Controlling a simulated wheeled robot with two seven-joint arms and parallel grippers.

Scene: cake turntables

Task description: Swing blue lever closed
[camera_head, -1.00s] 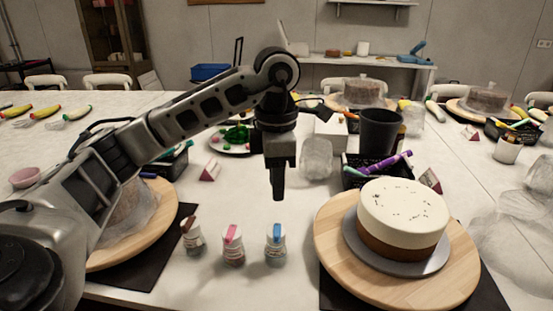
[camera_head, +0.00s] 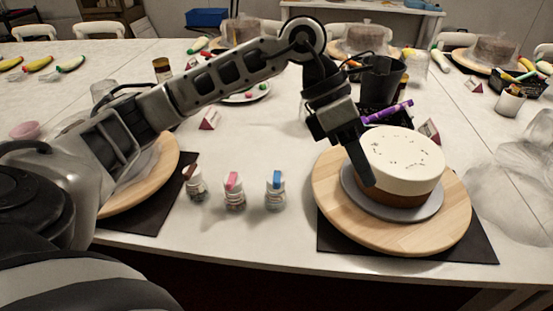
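The blue lever (camera_head: 276,180) is on top of a small white-capped jar (camera_head: 275,199), the rightmost of three jars on the table. It appears raised as a short blue strip; its exact angle is hard to tell. My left gripper (camera_head: 364,172) is to the right of this jar and apart from it. Its fingers look like one dark bar, shut and empty, pointing down at the left side of the white-and-brown cake (camera_head: 405,160). I cannot tell whether the fingertips touch the cake. My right gripper is out of view.
A jar with a pink lever (camera_head: 233,183) and one with a brown lever (camera_head: 190,171) stand left of the blue one. The cake's wooden turntable (camera_head: 330,205) is at right, another (camera_head: 163,180) at left. A black cup (camera_head: 381,78) stands behind the cake.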

